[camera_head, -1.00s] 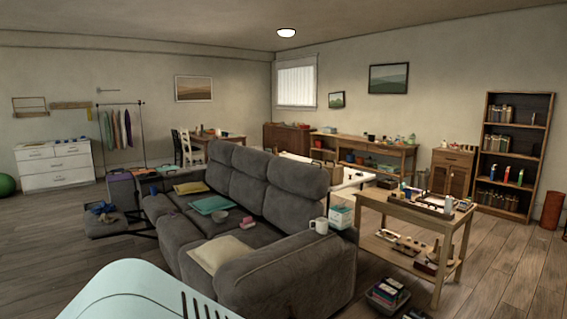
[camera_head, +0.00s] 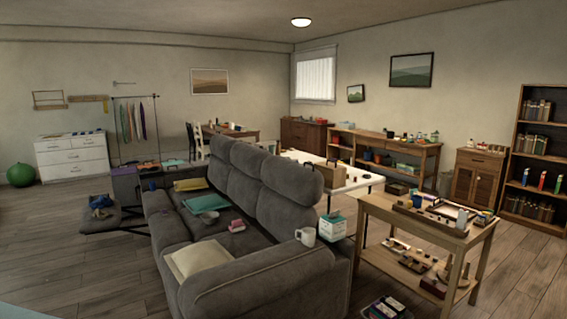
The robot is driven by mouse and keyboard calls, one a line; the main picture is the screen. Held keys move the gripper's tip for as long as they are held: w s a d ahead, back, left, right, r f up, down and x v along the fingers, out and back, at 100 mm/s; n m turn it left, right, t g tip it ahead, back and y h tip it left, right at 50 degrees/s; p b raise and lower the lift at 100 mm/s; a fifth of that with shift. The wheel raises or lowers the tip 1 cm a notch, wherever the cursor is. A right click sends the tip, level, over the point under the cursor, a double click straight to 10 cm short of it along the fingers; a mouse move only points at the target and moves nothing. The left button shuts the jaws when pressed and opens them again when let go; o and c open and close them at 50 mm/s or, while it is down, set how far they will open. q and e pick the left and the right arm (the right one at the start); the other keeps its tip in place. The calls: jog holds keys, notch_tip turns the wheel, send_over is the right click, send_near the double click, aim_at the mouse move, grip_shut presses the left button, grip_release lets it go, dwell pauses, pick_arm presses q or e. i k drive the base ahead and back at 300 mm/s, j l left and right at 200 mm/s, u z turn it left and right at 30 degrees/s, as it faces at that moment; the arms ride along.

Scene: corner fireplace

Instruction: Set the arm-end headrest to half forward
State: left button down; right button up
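A long grey sofa (camera_head: 203,250) stands in the middle of the room, seen from its near arm end. Its backrest has several rounded headrests along the top. The headrest at the near arm end (camera_head: 291,178) stands roughly upright above its back cushion; I cannot tell its exact tilt. Farther headrests (camera_head: 252,162) line up behind it. Neither of my grippers is in view.
A wooden workbench (camera_head: 374,208) with tools stands close on the right. A bin (camera_head: 385,307) sits on the floor before it. The floor at left (camera_head: 90,259) is clear.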

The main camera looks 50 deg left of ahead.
aim_at(300, 183)
jog(key=i+j+u, duration=0.1)
jog(key=i+u, duration=0.3)
jog(key=i, duration=0.2)
jog(key=i+l+u, duration=0.1)
jog(key=i+u, duration=0.3)
jog(key=i, duration=0.15)
jog(key=i+u, duration=0.45)
jog(key=i+l+u, duration=0.2)
jog(key=i+u, duration=0.25)
jog(key=i, duration=0.15)
jog(key=i+l+u, duration=0.1)
jog(key=i+u, duration=0.2)
jog(key=i+l+u, duration=0.35)
jog(key=i+j, duration=0.1)
